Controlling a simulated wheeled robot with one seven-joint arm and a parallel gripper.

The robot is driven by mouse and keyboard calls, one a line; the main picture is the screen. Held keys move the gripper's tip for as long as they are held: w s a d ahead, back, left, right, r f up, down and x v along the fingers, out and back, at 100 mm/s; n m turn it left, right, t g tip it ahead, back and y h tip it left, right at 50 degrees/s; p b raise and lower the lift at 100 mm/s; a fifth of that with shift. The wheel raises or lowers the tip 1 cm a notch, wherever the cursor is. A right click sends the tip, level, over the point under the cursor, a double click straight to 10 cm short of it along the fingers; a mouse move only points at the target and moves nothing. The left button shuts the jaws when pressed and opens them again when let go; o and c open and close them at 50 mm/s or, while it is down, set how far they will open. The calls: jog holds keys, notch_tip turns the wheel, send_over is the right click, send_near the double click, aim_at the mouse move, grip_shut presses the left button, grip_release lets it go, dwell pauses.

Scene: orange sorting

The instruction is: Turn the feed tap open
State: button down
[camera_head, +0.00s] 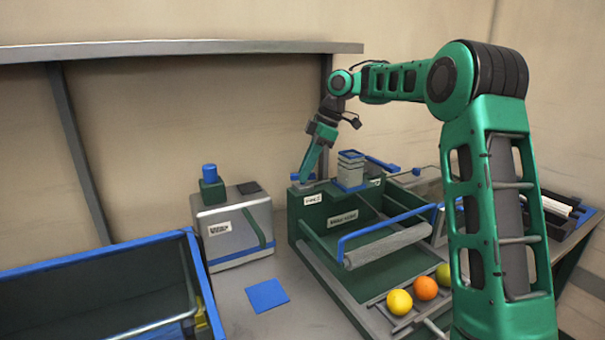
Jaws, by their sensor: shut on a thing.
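The feed tap (295,177) shows as a small blue piece on the top left corner of the green sorting machine (314,219), above a small white label. My gripper (304,181) comes down on it from above, tilted, with its fingertips at the tap. It is shut on the tap. The fingers and wrist hide much of the tap, so its exact angle cannot be told.
Yellow (399,302) and orange (425,288) fruits and a greenish one (444,273) lie on the machine's lower rails. A blue bar (390,226) crosses its front. A grey box (235,232) with a blue knob (209,170) stands left. A blue-rimmed bin (95,260) is front left.

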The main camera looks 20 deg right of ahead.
jog(key=shift+w+r+n+g, duration=0.15)
jog(key=shift+n+g, duration=0.25)
jog(key=shift+n, duration=0.65)
jog(key=shift+w+n+g, duration=0.1)
jog(key=shift+n+g, duration=0.3)
jog(key=shift+n, duration=0.65)
jog(key=c, duration=1.8)
grip_release()
jog(key=shift+o, duration=0.2)
jog(key=v, duration=1)
jog(key=shift+w+r, duration=0.15)
jog(key=shift+r, duration=0.15)
jog(key=shift+d, duration=0.1)
